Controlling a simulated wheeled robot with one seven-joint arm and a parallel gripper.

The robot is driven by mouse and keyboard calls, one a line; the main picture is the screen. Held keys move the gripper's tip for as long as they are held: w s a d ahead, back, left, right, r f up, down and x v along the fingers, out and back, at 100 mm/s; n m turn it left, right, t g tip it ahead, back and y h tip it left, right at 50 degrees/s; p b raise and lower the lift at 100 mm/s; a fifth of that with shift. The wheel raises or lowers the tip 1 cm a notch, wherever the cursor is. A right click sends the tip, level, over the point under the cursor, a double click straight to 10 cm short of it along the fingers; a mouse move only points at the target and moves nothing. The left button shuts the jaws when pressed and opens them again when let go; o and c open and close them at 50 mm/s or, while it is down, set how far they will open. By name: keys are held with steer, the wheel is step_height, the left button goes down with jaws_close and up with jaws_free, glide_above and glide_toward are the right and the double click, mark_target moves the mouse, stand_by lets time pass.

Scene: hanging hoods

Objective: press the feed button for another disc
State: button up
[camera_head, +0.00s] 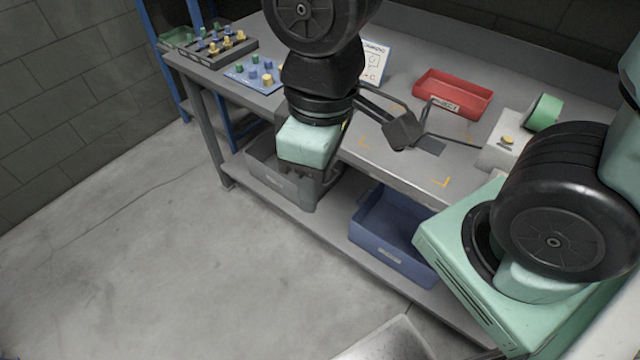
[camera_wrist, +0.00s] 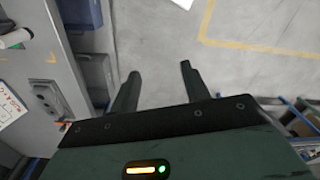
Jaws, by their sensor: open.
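A pale dispenser box (camera_head: 503,152) stands at the right end of the bench, with a green cylinder (camera_head: 544,112) at its back right. A round yellow button (camera_head: 507,140) sits on its top face and looks like the feed button. My gripper (camera_head: 306,200) hangs in front of the bench's front edge, well left of the button and apart from it. In the wrist view my gripper (camera_wrist: 156,76) is open, with nothing between its fingers and floor below. The green-and-white cylinder piece (camera_wrist: 16,38) shows at that view's left edge. No loose disc is clearly visible.
A red tray (camera_head: 453,94) lies on the bench left of the dispenser. A dark stand (camera_head: 402,130) is mid-bench. Peg boards (camera_head: 208,48) fill the left end. A blue bin (camera_head: 392,235) and grey bin (camera_head: 270,172) sit on the lower shelf. The floor in front is clear.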

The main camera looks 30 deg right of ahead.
steer(key=shift+s+a+r+m, duration=0.15)
steer(key=shift+s+a, duration=0.1)
steer(key=shift+s, duration=0.35)
steer(key=shift+s+a+f+m, duration=0.1)
steer(key=shift+s+a+m, duration=0.1)
steer(key=shift+s, duration=0.35)
steer(key=shift+c, duration=0.4)
jaws_close()
stand_by(0.4)
